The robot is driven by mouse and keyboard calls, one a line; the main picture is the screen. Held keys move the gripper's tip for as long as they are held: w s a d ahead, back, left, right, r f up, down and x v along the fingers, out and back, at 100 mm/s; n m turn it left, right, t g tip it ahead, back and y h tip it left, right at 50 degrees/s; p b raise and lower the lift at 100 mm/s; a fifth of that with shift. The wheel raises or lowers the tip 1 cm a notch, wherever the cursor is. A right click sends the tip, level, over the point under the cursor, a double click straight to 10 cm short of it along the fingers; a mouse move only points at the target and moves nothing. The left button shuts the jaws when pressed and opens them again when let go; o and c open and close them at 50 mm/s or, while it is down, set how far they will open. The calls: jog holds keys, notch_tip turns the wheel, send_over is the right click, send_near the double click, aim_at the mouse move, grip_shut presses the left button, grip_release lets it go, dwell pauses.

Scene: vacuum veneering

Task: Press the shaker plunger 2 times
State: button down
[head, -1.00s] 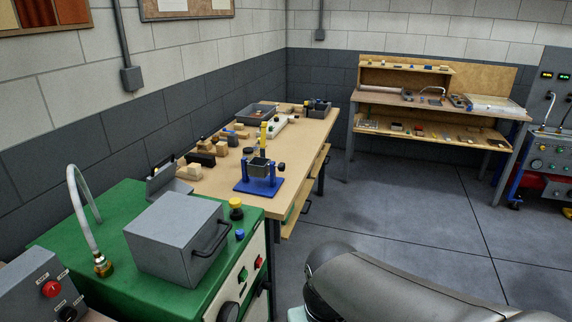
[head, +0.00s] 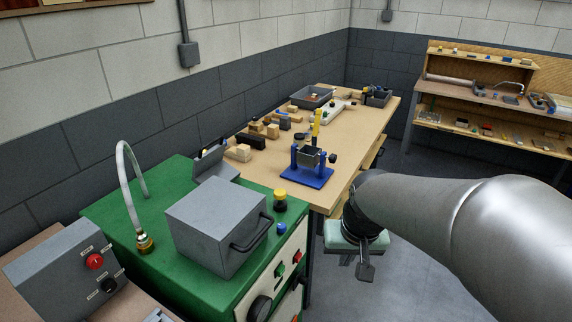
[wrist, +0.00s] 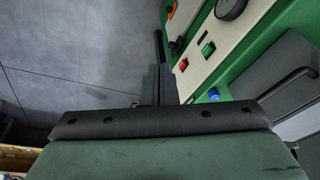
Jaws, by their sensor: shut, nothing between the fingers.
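No label in view names the shaker. A blue stand (head: 308,176) on the wooden bench holds a grey cup (head: 309,157) between two uprights. A yellow upright piece (head: 316,127) rises above or behind the cup, and I cannot tell if it is attached. A black-and-yellow knob (head: 280,198) stands on the green cabinet; I cannot tell which part is the plunger. My gripper (head: 366,272) hangs in front of the bench's near end, apart from both, its fingers pointing down. In the wrist view the dark fingers (wrist: 158,82) are shut and empty, beside the cabinet's control panel.
The green cabinet (head: 110,205) carries a grey box with a handle (head: 215,225) and a curved hose (head: 127,190). A grey control box (head: 65,265) is at lower left. Wooden blocks (head: 238,153) and a grey tray (head: 312,97) lie along the bench. Floor right of the bench is clear.

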jog(key=w+a+r+t+y, duration=0.1)
jog(key=w+a, duration=0.3)
jog(key=w, duration=0.5)
jog(key=w+a+r+m+t+y+p, duration=0.1)
jog(key=w+a, duration=0.4)
jog(key=w, duration=0.5)
jog(key=w+a+r+t+y+p, duration=0.1)
jog(key=w+a, duration=0.4)
jog(key=w, duration=0.5)
notch_tip(320, 180, up, 3)
jog(key=shift+a+f+m+t+y, duration=0.15)
jog(key=shift+a+m+t+y, duration=0.15)
jog(key=shift+t+y, duration=0.55)
jog(key=shift+d+f, duration=0.1)
jog(key=b, duration=0.5)
send_over(282, 194)
notch_tip(282, 194, down, 8)
jog(key=shift+w+r, duration=0.1)
jog(key=shift+f, duration=0.45)
jog(key=shift+f+b, duration=0.1)
jog(key=shift+b, duration=0.2)
jog(key=shift+f+b, duration=0.3)
jog(key=shift+b, duration=0.15)
